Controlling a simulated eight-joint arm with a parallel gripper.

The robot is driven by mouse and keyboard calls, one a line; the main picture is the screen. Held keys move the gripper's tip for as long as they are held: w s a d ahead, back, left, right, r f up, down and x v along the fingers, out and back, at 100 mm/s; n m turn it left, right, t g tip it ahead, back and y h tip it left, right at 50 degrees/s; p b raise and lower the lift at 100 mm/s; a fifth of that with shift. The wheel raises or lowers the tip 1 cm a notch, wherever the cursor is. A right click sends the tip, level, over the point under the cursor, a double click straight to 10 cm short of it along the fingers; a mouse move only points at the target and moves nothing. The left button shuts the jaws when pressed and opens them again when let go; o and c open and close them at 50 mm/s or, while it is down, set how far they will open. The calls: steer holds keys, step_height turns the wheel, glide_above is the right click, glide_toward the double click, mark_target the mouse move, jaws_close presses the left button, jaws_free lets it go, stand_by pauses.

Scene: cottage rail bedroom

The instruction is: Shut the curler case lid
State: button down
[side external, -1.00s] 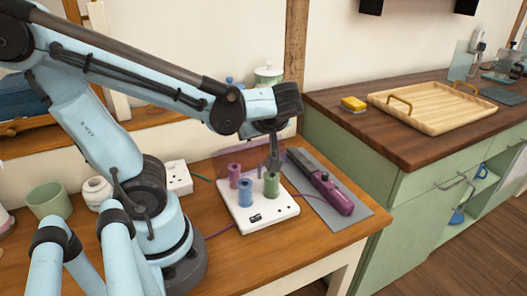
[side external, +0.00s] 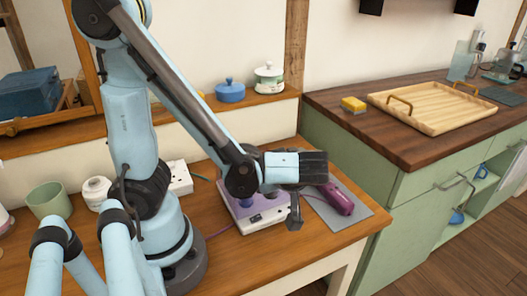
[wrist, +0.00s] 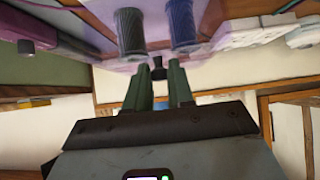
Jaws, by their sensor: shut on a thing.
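The curler case has a white base (side external: 264,222) on the wooden table and a clear purple lid (side external: 238,204). The lid is swung down over the curlers, but I cannot tell whether its edge touches the base. My gripper (side external: 295,222) is at the front right of the case, with the wrist low and nearly level. In the wrist view, my gripper (wrist: 159,78) has its fingers closed around a small dark knob (wrist: 157,66) at the lid's edge. A grey curler (wrist: 130,34) and a blue curler (wrist: 181,26) show through the purple tint.
A purple curling wand (side external: 341,198) lies on a grey mat (side external: 340,220) right of the case. A white power strip (side external: 180,178), a white jar (side external: 95,191) and a green cup (side external: 48,201) stand at the left. The table front is clear.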

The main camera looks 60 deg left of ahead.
steer(key=shift+d+f, duration=0.3)
steer(key=shift+f, duration=0.25)
steer(key=c, duration=1)
jaws_free()
steer(key=shift+d+r, duration=0.35)
steer(key=shift+r, duration=0.05)
steer(key=shift+d+r, duration=0.45)
steer(key=shift+r, duration=1.3)
steer(key=shift+d+r, duration=0.4)
steer(key=shift+r, duration=1.3)
steer(key=shift+d+r, duration=0.45)
steer(key=shift+r, duration=1.3)
